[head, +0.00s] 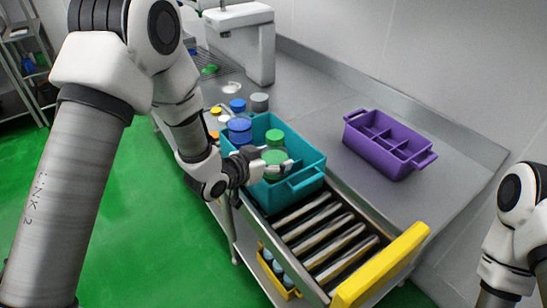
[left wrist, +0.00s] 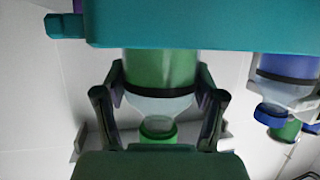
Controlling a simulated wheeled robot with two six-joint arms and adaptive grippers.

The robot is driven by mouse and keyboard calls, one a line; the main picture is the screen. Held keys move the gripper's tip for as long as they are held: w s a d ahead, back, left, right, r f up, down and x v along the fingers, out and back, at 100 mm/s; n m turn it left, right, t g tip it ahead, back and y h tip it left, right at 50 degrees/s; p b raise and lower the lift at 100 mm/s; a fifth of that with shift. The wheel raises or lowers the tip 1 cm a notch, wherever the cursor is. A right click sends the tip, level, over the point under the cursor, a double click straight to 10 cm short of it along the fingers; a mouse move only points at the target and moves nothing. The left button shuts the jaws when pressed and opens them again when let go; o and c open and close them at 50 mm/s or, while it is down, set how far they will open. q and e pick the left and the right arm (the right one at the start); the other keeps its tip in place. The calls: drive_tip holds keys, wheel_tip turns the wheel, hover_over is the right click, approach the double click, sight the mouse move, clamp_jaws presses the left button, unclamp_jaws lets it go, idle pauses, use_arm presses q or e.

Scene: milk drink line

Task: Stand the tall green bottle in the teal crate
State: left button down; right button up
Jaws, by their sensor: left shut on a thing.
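The tall green bottle (head: 275,158) is upright, with a green cap, a clear shoulder and a green label. My left gripper (head: 278,169) is shut on it at the teal crate (head: 307,183). The bottle also shows in the left wrist view (left wrist: 160,70), upside down, with a finger on each side. The crate wall (left wrist: 180,22) hides its lower part there, so I cannot tell whether its base touches the crate floor. A blue bottle (head: 240,131) stands at the crate's back left corner, its lower part hidden. My right gripper is not in view.
A purple divided crate (head: 385,146) sits on the steel counter to the right. A roller conveyor with a yellow end stop (head: 382,266) lies in front of the teal crate. A grey-capped bottle (head: 260,103) and other small items stand behind it.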

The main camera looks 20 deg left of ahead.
use_arm(q)
drive_tip(key=shift+c, duration=1.5)
unclamp_jaws()
drive_tip(key=shift+f, duration=0.1)
drive_tip(key=shift+o, duration=0.9)
drive_tip(key=shift+r, duration=0.25)
drive_tip(key=shift+s+a, duration=0.2)
drive_tip(key=shift+s, duration=0.1)
drive_tip(key=b+v, duration=0.1)
drive_tip(key=v, duration=1)
drive_tip(key=s+a+f+n+g+y, duration=0.1)
drive_tip(key=s+f+n+g+y, duration=0.2)
drive_tip(key=f, duration=0.7)
drive_tip(key=s+f+g, duration=0.3)
drive_tip(key=s+f, duration=0.2)
drive_tip(key=f, duration=0.4)
drive_tip(key=s+a+f+n+g+y, duration=0.1)
drive_tip(key=s+f+g, duration=0.5)
drive_tip(key=s+f, duration=0.8)
drive_tip(key=s+n+y, duration=0.1)
drive_tip(key=s, duration=0.2)
drive_tip(key=shift+s+a+y, duration=0.15)
drive_tip(key=shift+a+y, duration=0.15)
drive_tip(key=shift+a, duration=0.05)
